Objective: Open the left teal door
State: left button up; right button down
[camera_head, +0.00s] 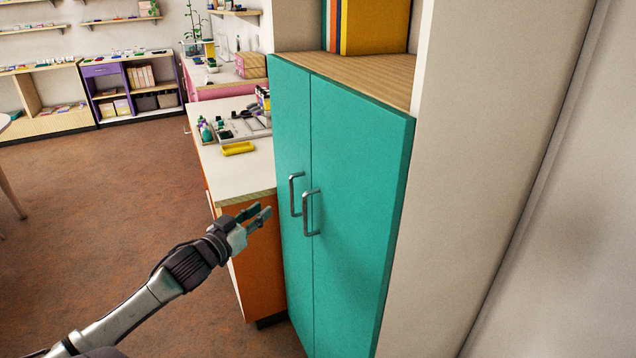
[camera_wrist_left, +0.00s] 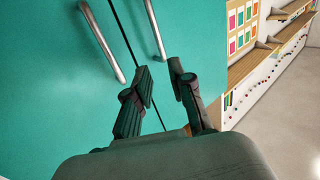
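The left teal door (camera_head: 289,130) is shut, flush beside the right teal door (camera_head: 355,170) of a tall cabinet. Its metal bar handle (camera_head: 293,195) stands upright near the seam, next to the right door's handle (camera_head: 306,213). My left gripper (camera_head: 262,211) is just left of the left door's handle, apart from it, with its fingers parted and nothing between them. The left wrist view shows the two fingers (camera_wrist_left: 161,76) before the teal doors, with both handles beyond; I cannot tell there which handle is which. My right gripper is out of view.
An orange-sided counter (camera_head: 262,262) adjoins the cabinet on its left, close behind my gripper. A yellow tray (camera_head: 238,148) and bead supplies lie on its top. An open wooden shelf (camera_head: 360,72) holds books above the doors. The brown floor (camera_head: 90,220) at left is largely clear.

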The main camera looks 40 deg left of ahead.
aim_at(290, 187)
pick_arm(q)
jog(key=w, duration=0.4)
jog(key=w+a, duration=0.1)
jog(key=w, duration=0.8)
jog(key=shift+w+a+r, duration=0.1)
jog(key=shift+w+a, duration=0.1)
jog(key=shift+a, duration=0.1)
grip_shut()
